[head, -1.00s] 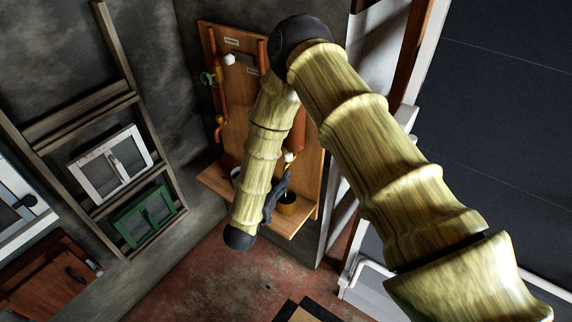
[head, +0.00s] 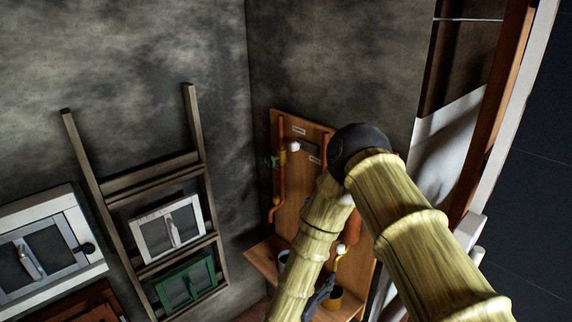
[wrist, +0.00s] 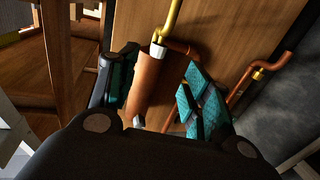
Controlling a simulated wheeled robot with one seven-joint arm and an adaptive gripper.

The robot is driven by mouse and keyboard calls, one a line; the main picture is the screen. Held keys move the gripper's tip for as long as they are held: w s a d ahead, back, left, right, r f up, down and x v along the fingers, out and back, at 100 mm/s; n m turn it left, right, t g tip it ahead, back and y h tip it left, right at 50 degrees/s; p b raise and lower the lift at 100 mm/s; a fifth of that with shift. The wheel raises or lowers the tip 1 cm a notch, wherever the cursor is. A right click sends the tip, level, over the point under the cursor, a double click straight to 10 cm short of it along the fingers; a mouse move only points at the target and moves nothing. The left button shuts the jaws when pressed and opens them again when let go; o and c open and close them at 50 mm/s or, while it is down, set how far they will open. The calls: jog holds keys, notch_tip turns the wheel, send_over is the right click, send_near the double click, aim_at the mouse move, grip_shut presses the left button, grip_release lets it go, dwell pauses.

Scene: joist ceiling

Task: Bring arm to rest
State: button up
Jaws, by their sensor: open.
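My arm bends at a dark joint in front of a wooden pipe board (head: 286,190) in the head view. My gripper (head: 318,300) hangs low there, partly hidden by my arm, near the board's shelf. In the wrist view my gripper (wrist: 158,80) is open, its dark and teal fingers spread with nothing held. A copper-coloured cylinder (wrist: 152,90) under a yellow pipe shows between the fingers. I cannot tell whether a finger touches it.
On the left are a wooden rack (head: 198,125) with a white cabinet (head: 166,229) and a green cabinet (head: 186,284), and another white cabinet (head: 50,250).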

jog(key=s+d+f+n+g+y+b, duration=0.2)
jog(key=s+f+g+y, duration=0.15)
jog(key=s+f, duration=0.5)
jog(key=s+d+f+n+g+y+b, duration=0.1)
jog(key=s+d+f+n+g+y, duration=0.3)
jog(key=f, duration=0.8)
jog(key=s+f+g+y+b, duration=0.1)
jog(key=s+f+g, duration=0.2)
jog(key=s, duration=1)
jog(key=s+d+f+n+g+y+b, duration=0.1)
jog(key=s+f+g+y, duration=0.1)
jog(key=s, duration=1.1)
jog(key=shift+d+f+g+b, duration=0.25)
jog(key=shift+f+g+b, duration=0.2)
jog(key=shift+g, duration=0.2)
jog(key=shift+w+y, duration=0.1)
jog(key=shift+y, duration=0.15)
jog(key=shift+w+d+f, duration=0.3)
jog(key=shift+w+d, duration=0.1)
jog(key=shift+d, duration=0.3)
